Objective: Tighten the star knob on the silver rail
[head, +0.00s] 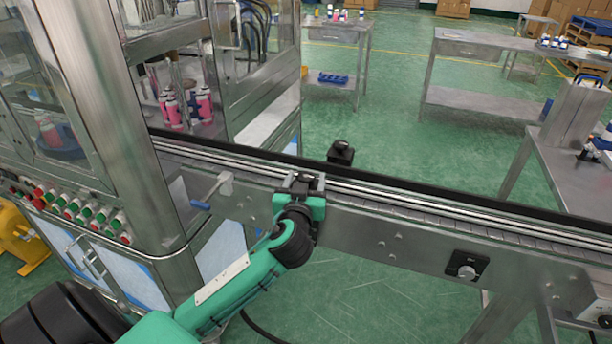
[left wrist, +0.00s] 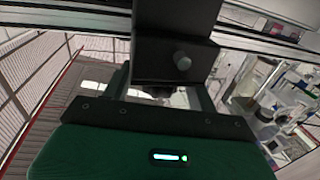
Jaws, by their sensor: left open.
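The silver rail (head: 420,202) runs along the conveyor in the head view; it also crosses the top of the left wrist view (left wrist: 75,20). My left gripper (head: 303,181) is at the rail's near side, with its fingers open. In the left wrist view a black block (left wrist: 160,50) with a small round knob (left wrist: 182,60) stands in front of the open fingers (left wrist: 165,92). I cannot tell whether the fingers touch it. No star-shaped knob shows clearly; the gripper hides the spot in the head view. My right gripper is not in view.
A black block (head: 340,152) stands up just beyond the rail. A black plate with a round knob (head: 466,270) is on the conveyor's side. The glass-sided machine (head: 160,120) bounds the left.

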